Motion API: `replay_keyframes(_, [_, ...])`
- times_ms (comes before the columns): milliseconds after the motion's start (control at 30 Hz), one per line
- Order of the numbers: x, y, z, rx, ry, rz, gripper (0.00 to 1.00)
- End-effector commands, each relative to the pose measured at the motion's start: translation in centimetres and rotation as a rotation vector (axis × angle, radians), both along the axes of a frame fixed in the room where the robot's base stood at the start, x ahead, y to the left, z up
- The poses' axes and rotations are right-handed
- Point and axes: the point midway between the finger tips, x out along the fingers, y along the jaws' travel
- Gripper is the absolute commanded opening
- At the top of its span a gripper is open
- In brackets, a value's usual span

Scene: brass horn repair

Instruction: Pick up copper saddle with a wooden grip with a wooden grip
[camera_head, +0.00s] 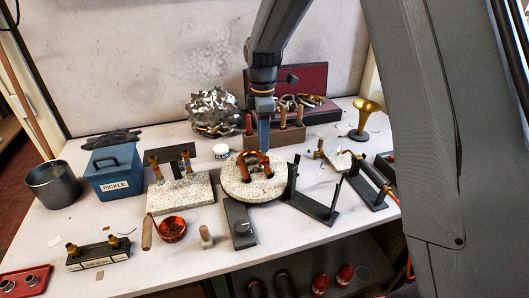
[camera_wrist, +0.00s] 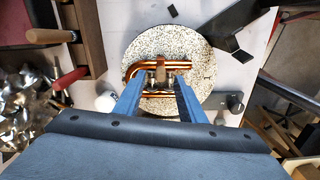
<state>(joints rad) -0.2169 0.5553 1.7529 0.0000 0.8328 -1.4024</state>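A bent copper tube piece (camera_head: 247,161) rests on a round speckled stone disc (camera_head: 236,188). In the wrist view the copper piece (camera_wrist: 146,69) has silvery fittings and a small brown block (camera_wrist: 160,71) at its middle, which looks like the wooden grip. My gripper (camera_head: 264,146) points down above the disc. In the wrist view its two blue fingers (camera_wrist: 160,84) are spread, with the brown block seen between their tips and gaps on both sides. Nothing is held. The fingers hide part of the copper piece, and I cannot tell their exact height above it.
A wooden rack of handled tools (camera_head: 275,138) stands just behind the disc. Dark metal stands (camera_head: 318,208) are at its right. A speckled block (camera_head: 181,193) with brass-topped posts is at left. A copper pan (camera_head: 172,230) with a wooden handle and a pickle box (camera_head: 115,172) lie further left.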

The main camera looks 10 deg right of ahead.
Motion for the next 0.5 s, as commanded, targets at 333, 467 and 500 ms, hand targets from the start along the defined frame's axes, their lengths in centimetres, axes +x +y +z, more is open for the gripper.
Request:
replay_keyframes(333, [-0.1,-0.4,-3.6,0.0,0.001,-0.003,0.37])
replay_keyframes(467, [0.0,-0.5,-3.7,0.0,0.0,-0.003,0.37])
replay_keyframes(500, [0.0,-0.5,-3.7,0.0,0.0,-0.003,0.37])
